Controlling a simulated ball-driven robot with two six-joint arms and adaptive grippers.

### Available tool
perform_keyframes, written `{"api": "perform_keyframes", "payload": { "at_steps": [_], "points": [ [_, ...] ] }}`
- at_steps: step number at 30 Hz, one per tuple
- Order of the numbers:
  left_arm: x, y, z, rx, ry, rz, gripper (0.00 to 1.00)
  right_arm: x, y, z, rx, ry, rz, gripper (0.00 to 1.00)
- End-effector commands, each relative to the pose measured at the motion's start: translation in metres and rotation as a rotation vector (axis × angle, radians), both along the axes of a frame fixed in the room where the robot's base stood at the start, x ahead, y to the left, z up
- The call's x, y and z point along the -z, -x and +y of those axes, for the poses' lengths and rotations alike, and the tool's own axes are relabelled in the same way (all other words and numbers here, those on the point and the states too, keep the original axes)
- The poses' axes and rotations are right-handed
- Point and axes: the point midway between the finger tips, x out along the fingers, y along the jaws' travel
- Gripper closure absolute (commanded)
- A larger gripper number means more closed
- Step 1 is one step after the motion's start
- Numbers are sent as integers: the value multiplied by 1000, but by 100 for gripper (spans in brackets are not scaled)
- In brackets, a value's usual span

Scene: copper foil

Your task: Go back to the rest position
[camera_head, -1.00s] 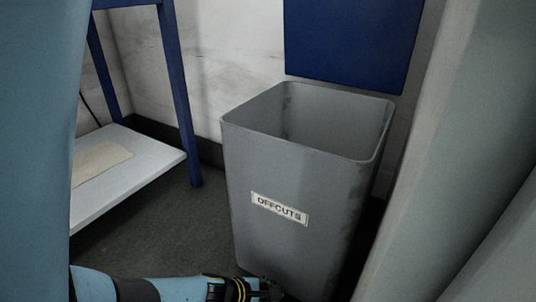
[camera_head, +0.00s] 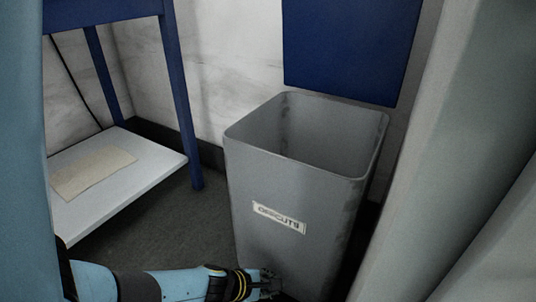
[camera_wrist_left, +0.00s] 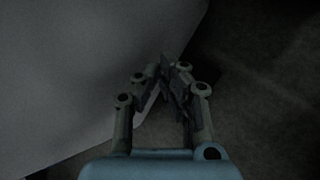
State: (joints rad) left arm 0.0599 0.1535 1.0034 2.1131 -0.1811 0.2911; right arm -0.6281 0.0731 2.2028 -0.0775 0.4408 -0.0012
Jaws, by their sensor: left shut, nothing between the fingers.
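My left gripper (camera_head: 271,284) is low in the head view, in front of the lower front of the grey offcuts bin. In the left wrist view the left gripper (camera_wrist_left: 167,72) is shut with nothing between its fingers. The left arm comes in from the lower left. A pale grey surface fills the left of the wrist view, beside the fingers; I cannot tell whether they touch it. My right gripper is in neither view.
The grey bin (camera_head: 262,185) with an offcuts label stands open at the middle. A blue-framed bench (camera_head: 181,95) with a pale lower shelf (camera_head: 120,196) holding a tan sheet (camera_head: 92,172) is at left. A blue panel (camera_head: 350,45) hangs behind. Dark floor (camera_head: 180,232) lies between bench and bin.

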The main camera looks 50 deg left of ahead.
Motion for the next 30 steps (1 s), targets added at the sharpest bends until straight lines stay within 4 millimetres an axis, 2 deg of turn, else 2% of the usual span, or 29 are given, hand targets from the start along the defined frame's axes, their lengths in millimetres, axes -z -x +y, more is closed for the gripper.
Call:
{"api": "perform_keyframes", "payload": {
  "at_steps": [13,17,20,23,27,30],
  "points": [
    [1,1,0,1,0,1,100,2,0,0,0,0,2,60],
    [-4,4,-7,62,-36,-13,100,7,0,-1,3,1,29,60],
    [-17,13,-22,204,-125,-43,100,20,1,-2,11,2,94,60],
    [-37,28,-43,418,-268,-90,100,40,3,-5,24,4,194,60],
    [-70,53,-69,734,-509,-152,100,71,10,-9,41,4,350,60],
    [-94,72,-81,943,-695,-185,100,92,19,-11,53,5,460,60]
  ]
}}
